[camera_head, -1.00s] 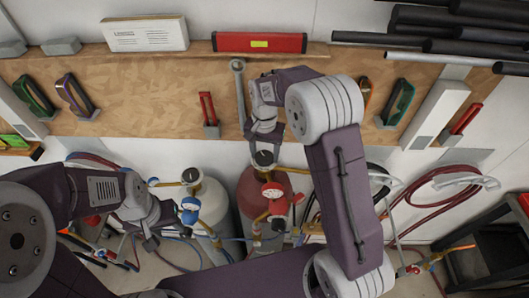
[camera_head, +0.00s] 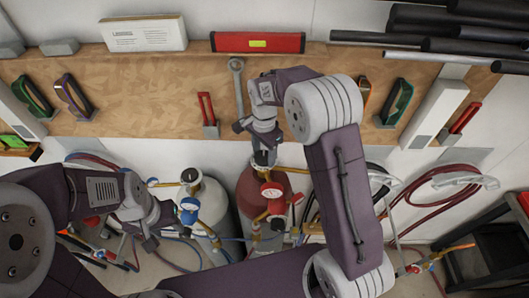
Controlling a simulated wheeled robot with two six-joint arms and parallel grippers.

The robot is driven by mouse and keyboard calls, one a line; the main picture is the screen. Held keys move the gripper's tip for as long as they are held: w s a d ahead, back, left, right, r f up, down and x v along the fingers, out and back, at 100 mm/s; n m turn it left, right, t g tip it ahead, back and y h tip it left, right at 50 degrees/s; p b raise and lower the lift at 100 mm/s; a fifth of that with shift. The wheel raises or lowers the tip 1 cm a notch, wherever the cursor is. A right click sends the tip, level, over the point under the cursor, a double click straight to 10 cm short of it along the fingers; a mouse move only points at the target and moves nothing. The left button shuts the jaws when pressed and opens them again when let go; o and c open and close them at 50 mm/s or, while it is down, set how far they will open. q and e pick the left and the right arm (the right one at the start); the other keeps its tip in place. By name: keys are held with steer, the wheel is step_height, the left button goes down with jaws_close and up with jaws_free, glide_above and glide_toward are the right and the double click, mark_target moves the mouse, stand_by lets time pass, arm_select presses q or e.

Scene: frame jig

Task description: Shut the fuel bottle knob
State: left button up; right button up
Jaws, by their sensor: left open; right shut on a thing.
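The red fuel bottle (camera_head: 250,200) stands against the wall in the middle of the head view, with a red gauge (camera_head: 271,190) on its valve. Its dark knob (camera_head: 263,160) sits on top, partly hidden by my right gripper. My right gripper (camera_head: 263,154) comes down from above and is shut on the knob. My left gripper (camera_head: 149,236) is open and empty at the lower left, left of the grey bottle (camera_head: 206,205) with a blue gauge (camera_head: 189,208).
A wooden board (camera_head: 150,95) with hung tools spans the wall behind. A red level (camera_head: 258,42) lies on its ledge. A red hose coil (camera_head: 450,195) hangs at the right. A dark cart (camera_head: 480,262) stands at the lower right. Hoses run around the bottles.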

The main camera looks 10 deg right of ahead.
mark_target(263, 157)
steer(key=shift+s+f, duration=0.1)
steer(key=shift+s, duration=0.05)
steer(key=o, duration=1.4)
steer(key=shift+a, duration=0.2)
steer(key=shift+r, duration=0.25)
step_height(263, 157, up, 8)
steer(key=shift+f+b, duration=0.1)
steer(key=shift+b, duration=0.9)
steer(key=shift+r, duration=0.5)
